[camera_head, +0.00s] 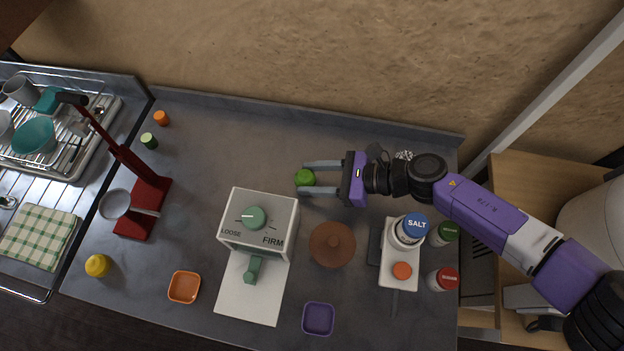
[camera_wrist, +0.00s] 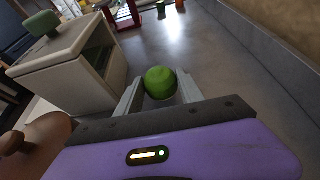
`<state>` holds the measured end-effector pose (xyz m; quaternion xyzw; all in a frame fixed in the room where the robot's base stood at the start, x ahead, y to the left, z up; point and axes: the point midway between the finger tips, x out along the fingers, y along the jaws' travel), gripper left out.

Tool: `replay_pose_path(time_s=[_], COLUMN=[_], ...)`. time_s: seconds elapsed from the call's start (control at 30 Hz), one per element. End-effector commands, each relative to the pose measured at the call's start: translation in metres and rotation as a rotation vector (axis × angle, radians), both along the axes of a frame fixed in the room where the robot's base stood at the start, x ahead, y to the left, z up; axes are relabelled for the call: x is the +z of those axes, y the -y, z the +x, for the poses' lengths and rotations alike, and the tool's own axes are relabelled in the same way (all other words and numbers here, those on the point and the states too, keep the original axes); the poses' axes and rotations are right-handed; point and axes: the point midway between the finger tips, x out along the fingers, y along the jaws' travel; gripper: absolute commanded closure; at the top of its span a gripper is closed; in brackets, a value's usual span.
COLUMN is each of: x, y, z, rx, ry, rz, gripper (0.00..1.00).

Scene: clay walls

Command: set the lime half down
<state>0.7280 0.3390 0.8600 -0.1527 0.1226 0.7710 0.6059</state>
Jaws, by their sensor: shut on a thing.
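The lime half (camera_head: 305,177) is a small green rounded piece held between the fingertips of my gripper (camera_head: 308,179), above the grey counter (camera_head: 240,140). In the wrist view the lime half (camera_wrist: 160,82) sits between the two grey fingers of my gripper (camera_wrist: 160,88), with its round green skin showing. Its cut face is hidden. I cannot tell whether it touches the counter or is held above it.
A white box (camera_head: 262,210) with a green knob and the words LOOSE and FIRM stands in front of my gripper. A brown round lid (camera_head: 332,245), an orange dish (camera_head: 184,287), a purple dish (camera_head: 318,319) and a red press (camera_head: 140,190) stand around.

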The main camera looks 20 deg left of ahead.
Motion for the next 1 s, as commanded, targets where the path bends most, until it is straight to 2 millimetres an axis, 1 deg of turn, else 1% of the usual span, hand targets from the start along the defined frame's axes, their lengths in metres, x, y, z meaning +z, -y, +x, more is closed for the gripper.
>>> replay_pose_path(time_s=[0.03, 0.1, 0.2, 0.6, 0.63, 0.73, 1.0], x=[-0.008, -0.017, -0.023, -0.027, -0.027, -0.026, -0.026], y=[-0.001, -0.001, 0.000, 0.000, 0.000, 0.000, 0.000], z=[-0.001, 0.000, 0.000, 0.000, 0.000, 0.000, 0.000], rx=[-0.002, -0.002, -0.001, 0.000, 0.000, 0.000, 0.000], ry=[-0.004, -0.004, -0.003, -0.001, -0.001, -0.001, -0.001], rz=[0.000, 0.000, 0.000, 0.001, 0.001, 0.000, 0.000], gripper=[0.95, 0.95, 0.95, 0.95, 0.53, 0.34, 0.34])
